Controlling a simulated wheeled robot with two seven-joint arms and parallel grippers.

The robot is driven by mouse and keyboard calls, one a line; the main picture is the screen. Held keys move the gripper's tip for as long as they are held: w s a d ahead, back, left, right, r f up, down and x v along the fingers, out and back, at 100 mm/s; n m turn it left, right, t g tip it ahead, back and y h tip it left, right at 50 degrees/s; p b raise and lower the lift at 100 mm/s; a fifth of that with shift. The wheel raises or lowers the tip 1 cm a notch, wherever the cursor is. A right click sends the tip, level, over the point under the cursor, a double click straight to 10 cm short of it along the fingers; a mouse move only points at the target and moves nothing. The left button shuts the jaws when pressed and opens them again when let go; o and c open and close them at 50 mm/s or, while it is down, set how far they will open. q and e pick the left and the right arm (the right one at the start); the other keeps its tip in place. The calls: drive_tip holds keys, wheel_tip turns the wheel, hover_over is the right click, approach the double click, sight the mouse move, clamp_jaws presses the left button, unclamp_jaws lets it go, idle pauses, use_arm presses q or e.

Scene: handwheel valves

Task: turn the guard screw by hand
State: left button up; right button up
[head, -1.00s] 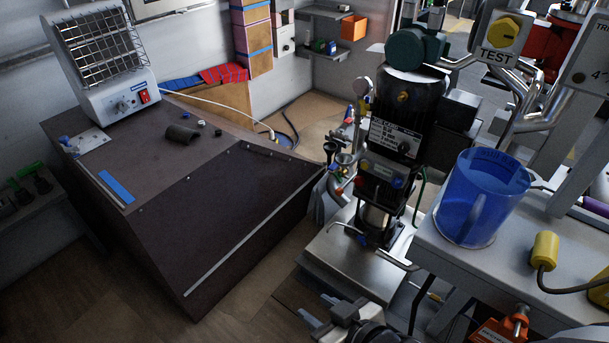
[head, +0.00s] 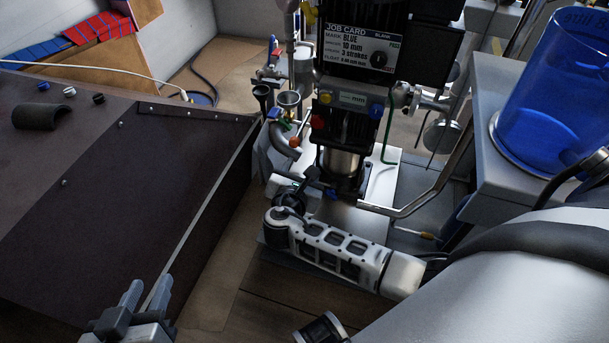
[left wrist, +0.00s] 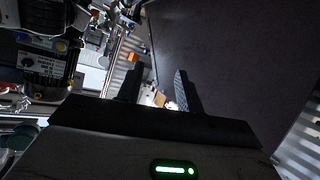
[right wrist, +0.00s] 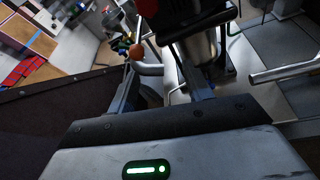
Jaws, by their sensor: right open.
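The machine (head: 365,75) with a job card stands in the middle of the head view. Small red (head: 317,122), yellow (head: 325,97) and blue (head: 376,110) knobs sit on its front. I cannot tell which part is the guard screw. My right gripper (right wrist: 160,65) is open and empty; its fingers point at the machine's lower left side. An orange ball (right wrist: 136,51) and a bent grey pipe (right wrist: 150,68) show around its left fingertip, contact unclear. My left gripper (head: 150,284) is open and empty, low and left.
A dark sloped cabinet (head: 130,180) fills the left, its edge close to my left gripper. A blue jug (head: 555,95) stands on a grey bench (head: 500,205) at the right. A bent metal bar (head: 425,190) sticks out at the machine's lower right. Wooden floor lies between.

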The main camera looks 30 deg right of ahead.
sight(317, 123)
drive_tip(key=w+d+n+h+b, duration=0.1)
drive_tip(key=w+d+b, duration=0.1)
drive_tip(key=d, duration=0.1)
drive_tip(key=w+d+r+n+h+b, duration=0.1)
drive_tip(key=w+d+b, duration=0.1)
drive_tip(key=w+d, duration=0.1)
drive_tip(key=w+d+r+n+t+h+b, duration=0.1)
drive_tip(key=w+d+h+b, duration=0.1)
drive_tip(key=w, duration=0.1)
drive_tip(key=shift+w+d+r+n+b, duration=0.1)
drive_tip(key=shift+w+d+n+b, duration=0.05)
drive_tip(key=shift+d+n+b, duration=0.2)
use_arm(q)
drive_tip(key=shift+s+d+r+n+t+h+p, duration=0.15)
drive_tip(key=shift+d+n+t+h+p, duration=0.1)
drive_tip(key=shift+d+t+h, duration=0.3)
drive_tip(key=shift+s+d+n+t+h+p, duration=0.1)
drive_tip(key=shift+d+n+t+h+p, duration=0.1)
drive_tip(key=shift+d+t+h, duration=0.3)
use_arm(e)
drive_tip(key=shift+r, duration=0.15)
use_arm(q)
drive_tip(key=shift+d, duration=0.1)
drive_tip(key=shift+g, duration=0.25)
use_arm(e)
drive_tip(key=c, duration=0.7)
